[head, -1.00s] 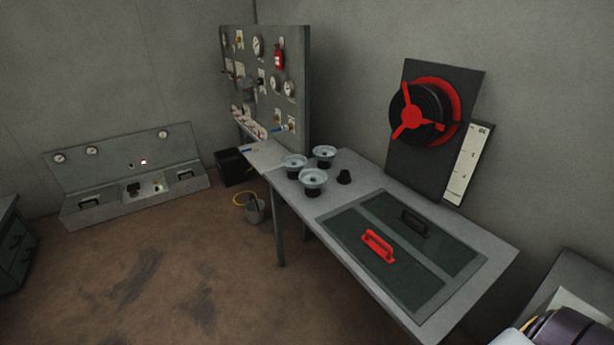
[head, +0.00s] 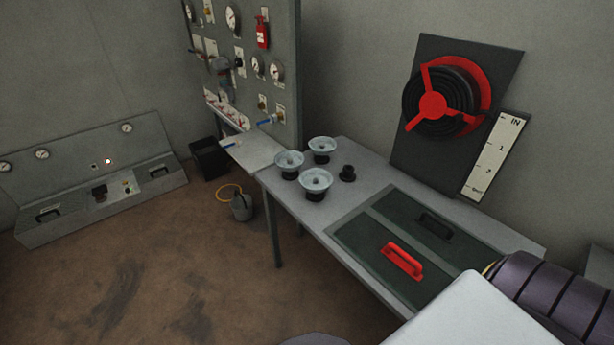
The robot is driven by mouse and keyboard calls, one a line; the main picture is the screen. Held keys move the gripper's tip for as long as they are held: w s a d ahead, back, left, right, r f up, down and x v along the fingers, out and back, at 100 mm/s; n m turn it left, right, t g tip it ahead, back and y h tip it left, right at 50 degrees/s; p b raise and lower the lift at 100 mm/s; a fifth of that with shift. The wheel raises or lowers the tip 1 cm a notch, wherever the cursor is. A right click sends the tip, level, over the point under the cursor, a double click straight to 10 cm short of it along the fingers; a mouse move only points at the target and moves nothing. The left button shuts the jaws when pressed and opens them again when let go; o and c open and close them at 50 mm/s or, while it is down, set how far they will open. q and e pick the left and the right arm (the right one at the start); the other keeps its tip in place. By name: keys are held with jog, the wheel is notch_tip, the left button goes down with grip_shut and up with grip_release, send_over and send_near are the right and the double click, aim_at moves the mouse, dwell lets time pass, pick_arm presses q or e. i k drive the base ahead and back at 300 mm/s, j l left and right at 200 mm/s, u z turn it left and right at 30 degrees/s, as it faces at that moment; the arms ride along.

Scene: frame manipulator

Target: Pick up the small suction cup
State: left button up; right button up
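Several suction-cup-like items stand at the far left end of the grey table (head: 375,180). Three have pale, wide dish tops on dark bases: one at the left (head: 289,163), one at the back (head: 322,148) and one in front (head: 316,182). A smaller, all-black knob-shaped piece (head: 347,173), which looks like the small suction cup, stands upright just to their right. Nothing touches it. Neither of my grippers is in view; part of my arm shows at the lower right.
Dark panels with a red handle (head: 402,261) and a black handle (head: 434,224) lie in the tabletop. A red-wheeled reel (head: 437,104) and a scale board (head: 495,156) stand behind. A gauge panel (head: 250,75) rises at the far end. A bucket (head: 242,207) sits on the open floor.

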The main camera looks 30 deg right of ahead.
aim_at(313, 180)
jog(key=i, duration=0.9)
jog(key=z, duration=0.5)
